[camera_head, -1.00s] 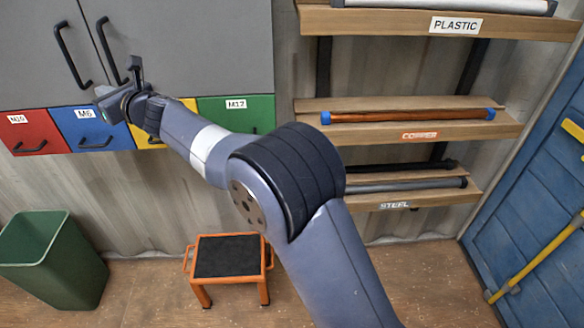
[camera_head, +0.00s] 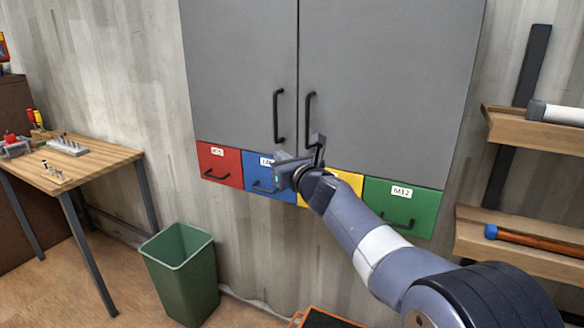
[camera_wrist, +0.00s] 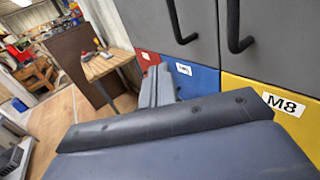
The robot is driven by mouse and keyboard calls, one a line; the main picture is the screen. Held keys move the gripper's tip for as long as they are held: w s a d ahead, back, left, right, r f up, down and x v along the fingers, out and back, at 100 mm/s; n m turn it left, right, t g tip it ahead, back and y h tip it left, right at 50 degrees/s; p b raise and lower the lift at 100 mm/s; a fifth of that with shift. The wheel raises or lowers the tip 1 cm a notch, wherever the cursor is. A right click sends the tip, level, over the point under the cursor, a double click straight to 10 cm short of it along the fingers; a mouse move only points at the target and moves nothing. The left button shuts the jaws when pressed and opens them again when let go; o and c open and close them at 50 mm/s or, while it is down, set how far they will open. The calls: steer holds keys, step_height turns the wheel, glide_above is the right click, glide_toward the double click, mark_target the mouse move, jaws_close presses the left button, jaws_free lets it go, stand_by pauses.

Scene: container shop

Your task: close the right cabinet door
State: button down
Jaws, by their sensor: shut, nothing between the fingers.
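The grey cabinet's right door (camera_head: 390,90) appears flush with the left door (camera_head: 240,75) in the head view, with only a thin seam between them. Its black bar handle (camera_head: 309,119) stands beside the left door's handle (camera_head: 278,117). In the wrist view the right door's handle (camera_wrist: 235,30) is at the upper right and the left door's handle (camera_wrist: 176,22) is left of it. My gripper (camera_head: 285,172) is in front of the blue and yellow drawers, just below the handles. Its fingers (camera_wrist: 157,85) are shut and hold nothing. I cannot tell whether it touches the cabinet.
Red (camera_head: 219,164), blue (camera_head: 262,178), yellow (camera_head: 347,180) and green (camera_head: 402,208) drawers line the cabinet's base. A green bin (camera_head: 182,275) stands on the floor below. A wooden workbench (camera_head: 90,172) is at left, wall shelves (camera_head: 535,130) at right. An orange stool (camera_head: 325,318) sits at the bottom edge.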

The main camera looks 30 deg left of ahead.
steer(key=s+d+b, duration=0.1)
steer(key=s+b, duration=0.3)
steer(key=s, duration=0.4)
steer(key=shift+f+b, duration=0.15)
steer(key=shift+b, duration=0.2)
steer(key=shift+w+d, duration=0.1)
